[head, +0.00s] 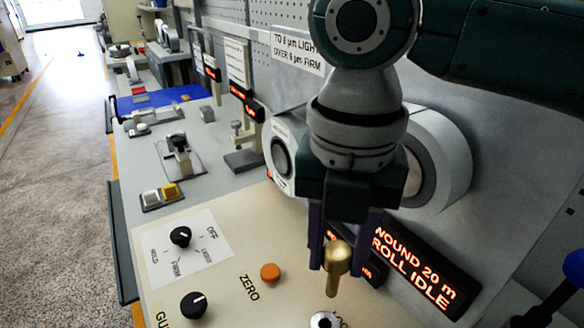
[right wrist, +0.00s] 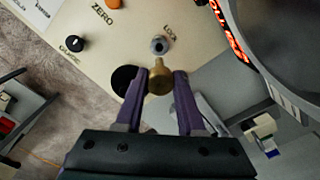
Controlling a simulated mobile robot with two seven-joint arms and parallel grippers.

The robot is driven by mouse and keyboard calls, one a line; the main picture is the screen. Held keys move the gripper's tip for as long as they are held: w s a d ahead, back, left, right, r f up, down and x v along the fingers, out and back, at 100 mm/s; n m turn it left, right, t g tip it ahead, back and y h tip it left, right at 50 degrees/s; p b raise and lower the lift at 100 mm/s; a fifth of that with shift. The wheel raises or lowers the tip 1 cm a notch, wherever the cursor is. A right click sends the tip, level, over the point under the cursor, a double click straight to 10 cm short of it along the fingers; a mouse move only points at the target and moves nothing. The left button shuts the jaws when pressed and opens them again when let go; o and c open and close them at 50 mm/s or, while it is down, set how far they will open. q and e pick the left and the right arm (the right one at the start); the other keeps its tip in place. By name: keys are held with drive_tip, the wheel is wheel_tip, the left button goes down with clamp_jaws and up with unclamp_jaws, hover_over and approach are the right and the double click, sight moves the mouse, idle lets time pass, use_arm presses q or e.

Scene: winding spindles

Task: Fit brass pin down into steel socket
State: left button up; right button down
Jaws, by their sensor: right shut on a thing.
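The brass pin (head: 337,268) hangs between the purple fingers of my right gripper (head: 339,254), its rounded head uppermost and its thinner shank downward in the head view. The gripper is shut on it. In the right wrist view the pin (right wrist: 159,80) shows between the fingertips. The steel socket (head: 324,320) is a round metal ring with a dark bore in the cream panel, at the bottom edge of the head view. In the right wrist view the socket (right wrist: 159,45) lies just beyond the pin, beside the LOCK lettering. The pin appears apart from it. My left gripper is out of view.
The cream panel (head: 220,270) carries an orange ZERO button (head: 270,272) and black knobs (head: 194,305). A lit display (head: 425,270) and a large white roll (head: 440,155) stand close behind and right of the gripper. A black round patch (right wrist: 123,80) lies left of the pin.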

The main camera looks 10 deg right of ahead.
sight(330, 293)
drive_tip(key=shift+w+f, duration=0.1)
drive_tip(key=shift+f, duration=0.05)
drive_tip(key=shift+p, duration=0.4)
drive_tip(key=shift+f+b, duration=2.05)
drive_tip(key=shift+f, duration=0.9)
drive_tip(key=shift+r, duration=0.1)
drive_tip(key=shift+p, duration=0.3)
